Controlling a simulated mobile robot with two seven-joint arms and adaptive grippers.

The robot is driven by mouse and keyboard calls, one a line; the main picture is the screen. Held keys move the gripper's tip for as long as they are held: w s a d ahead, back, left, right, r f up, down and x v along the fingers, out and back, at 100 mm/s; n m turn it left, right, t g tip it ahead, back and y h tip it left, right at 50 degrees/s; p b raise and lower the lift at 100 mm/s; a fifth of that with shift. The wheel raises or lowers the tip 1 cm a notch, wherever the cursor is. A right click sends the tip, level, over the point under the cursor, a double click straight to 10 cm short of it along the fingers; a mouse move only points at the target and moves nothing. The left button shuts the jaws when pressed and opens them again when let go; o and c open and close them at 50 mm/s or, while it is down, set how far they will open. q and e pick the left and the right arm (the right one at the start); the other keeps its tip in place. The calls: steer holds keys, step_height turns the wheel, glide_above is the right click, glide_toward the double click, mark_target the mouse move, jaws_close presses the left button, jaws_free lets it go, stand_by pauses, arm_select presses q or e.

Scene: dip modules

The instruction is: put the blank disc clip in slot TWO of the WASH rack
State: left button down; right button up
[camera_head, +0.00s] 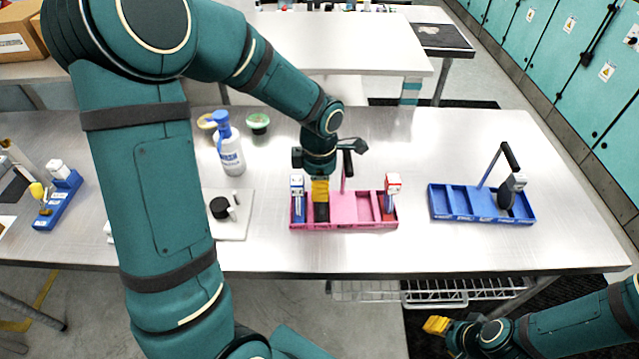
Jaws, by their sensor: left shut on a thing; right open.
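A pink rack (343,226) with a row of slots and an upright dark handle stands on the metal table. A blue-and-white clip (298,198) is in its leftmost slot and a red-and-white clip (391,193) is at its right end. My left gripper (321,190), with yellow fingertips, points down over the second slot from the left. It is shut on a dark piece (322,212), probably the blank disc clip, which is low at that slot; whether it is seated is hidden. My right gripper (437,325) is open and empty in front of the table. The rack labels are too small to read.
A white bottle with a blue top (229,148), a white board (236,223) with a black round piece, and small tubs stand left. My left arm hides part of the table.

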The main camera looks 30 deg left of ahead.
arm_select(q)
steer(key=c, duration=0.7)
jaws_free()
steer(key=shift+f, duration=0.1)
steer(key=shift+w+r+p, duration=0.1)
steer(key=shift+r+p, duration=0.2)
steer(key=shift+r, duration=0.2)
step_height(320, 180, up, 11)
steer(key=shift+r+p, duration=0.15)
steer(key=shift+p, duration=0.5)
